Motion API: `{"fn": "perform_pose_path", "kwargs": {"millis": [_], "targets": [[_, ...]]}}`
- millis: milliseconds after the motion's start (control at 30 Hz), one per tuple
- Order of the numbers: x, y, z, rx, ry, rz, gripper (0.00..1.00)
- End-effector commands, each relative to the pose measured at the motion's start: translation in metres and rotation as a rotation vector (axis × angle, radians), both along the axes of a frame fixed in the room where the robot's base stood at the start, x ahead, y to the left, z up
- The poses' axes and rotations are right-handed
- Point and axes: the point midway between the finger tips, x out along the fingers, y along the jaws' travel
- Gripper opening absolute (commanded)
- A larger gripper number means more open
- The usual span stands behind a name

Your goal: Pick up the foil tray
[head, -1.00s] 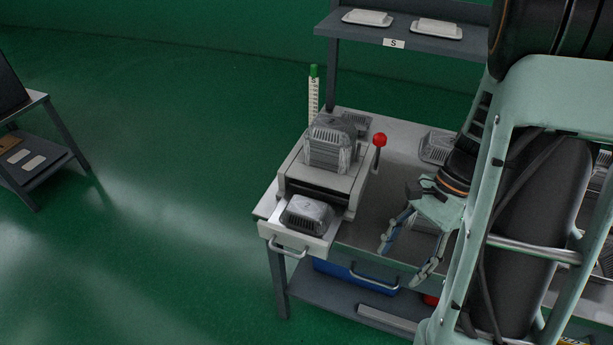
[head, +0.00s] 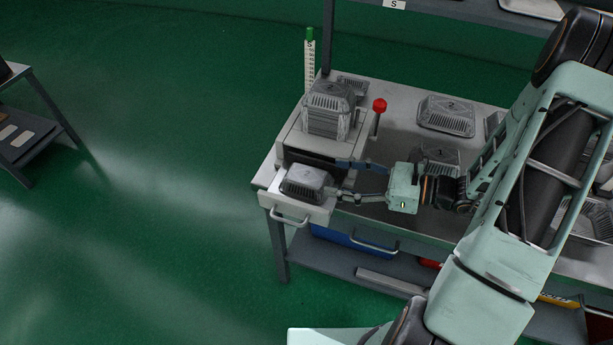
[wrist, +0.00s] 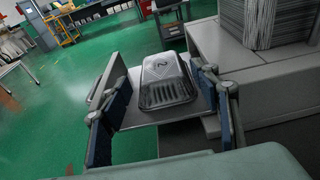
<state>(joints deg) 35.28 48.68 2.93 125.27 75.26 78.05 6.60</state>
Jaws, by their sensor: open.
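A foil tray (head: 304,184) lies upside down on the pulled-out drawer (head: 292,209) of the grey machine at the table's left end. It also shows in the wrist view (wrist: 166,82), with a number 2 on its top. My gripper (head: 342,180) is open and level, just right of this tray in the head view. In the wrist view my gripper (wrist: 163,108) has its blue finger pads spread, one to each side of the tray, with the tray ahead between them. I cannot tell whether a finger touches it.
A stack of foil trays (head: 330,108) stands on the machine, beside a red-knobbed lever (head: 379,106). More trays, marked 2 (head: 447,115) and 1 (head: 440,156), lie on the table (head: 400,92). A drawer handle (head: 290,219) sticks out in front.

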Motion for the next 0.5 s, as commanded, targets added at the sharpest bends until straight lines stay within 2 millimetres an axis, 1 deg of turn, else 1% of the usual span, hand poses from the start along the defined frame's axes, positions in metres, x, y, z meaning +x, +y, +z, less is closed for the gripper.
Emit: {"fn": "perform_pose_path", "kwargs": {"millis": [33, 100, 267, 500], "targets": [[0.002, 0.008, -0.001, 0.001, 0.000, 0.004, 0.57], [0.004, 0.014, -0.003, -0.001, 0.001, 0.002, 0.57], [0.008, 0.024, -0.006, 0.000, 0.002, 0.002, 0.57], [0.017, 0.056, -0.018, -0.002, 0.001, 0.005, 0.57]]}}
